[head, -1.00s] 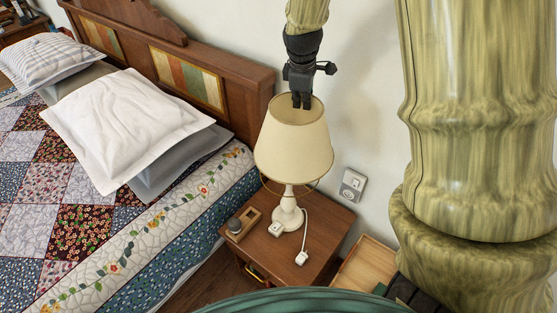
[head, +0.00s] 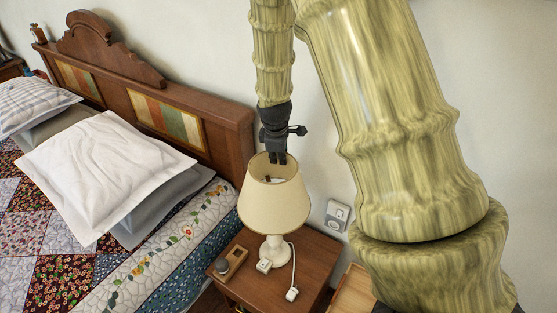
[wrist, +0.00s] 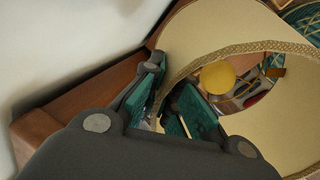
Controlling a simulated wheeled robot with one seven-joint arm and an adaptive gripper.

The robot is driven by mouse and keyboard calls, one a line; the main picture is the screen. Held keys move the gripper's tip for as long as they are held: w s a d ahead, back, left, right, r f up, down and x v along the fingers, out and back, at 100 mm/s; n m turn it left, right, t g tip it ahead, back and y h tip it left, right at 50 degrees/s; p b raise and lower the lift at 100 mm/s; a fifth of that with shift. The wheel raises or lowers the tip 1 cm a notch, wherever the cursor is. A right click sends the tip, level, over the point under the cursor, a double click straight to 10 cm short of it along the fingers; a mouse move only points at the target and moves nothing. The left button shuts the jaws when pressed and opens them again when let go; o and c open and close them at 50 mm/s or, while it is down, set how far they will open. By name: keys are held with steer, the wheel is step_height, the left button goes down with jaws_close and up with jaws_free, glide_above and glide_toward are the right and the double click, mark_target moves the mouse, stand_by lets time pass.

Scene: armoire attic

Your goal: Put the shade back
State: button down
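The cream lampshade (head: 274,203) sits upright over the white lamp base (head: 273,249) on the nightstand, its lower edge just above the base. A short piece of stem shows below it. My gripper (head: 278,158) points down at the shade's back upper rim. In the wrist view its green-padded fingers (wrist: 168,105) are spread apart, with the shade (wrist: 280,120) close beside them. One finger lies near the braided rim. Through the shade's opening a round yellow bulb (wrist: 217,77) shows. Whether the shade rests fully on its support is hidden.
The nightstand (head: 300,262) also holds a small wooden holder (head: 231,263) and a white corded plug (head: 292,294). The bed (head: 110,240) with its headboard (head: 225,130) stands at left. A wall outlet (head: 338,215) is at right, above an open wooden drawer or box (head: 352,292).

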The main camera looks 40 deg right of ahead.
mark_target(278, 164)
steer(key=shift+x, duration=0.8)
steer(key=shift+s+a+f, duration=0.1)
steer(key=shift+s+f, duration=0.05)
steer(key=shift+f, duration=0.65)
steer(key=c, duration=1.6)
jaws_free()
steer(key=shift+c, duration=0.2)
steer(key=shift+r, duration=0.15)
steer(key=shift+r, duration=0.6)
steer(key=b+v, duration=0.2)
steer(key=v, duration=0.9)
steer(key=shift+r, duration=0.4)
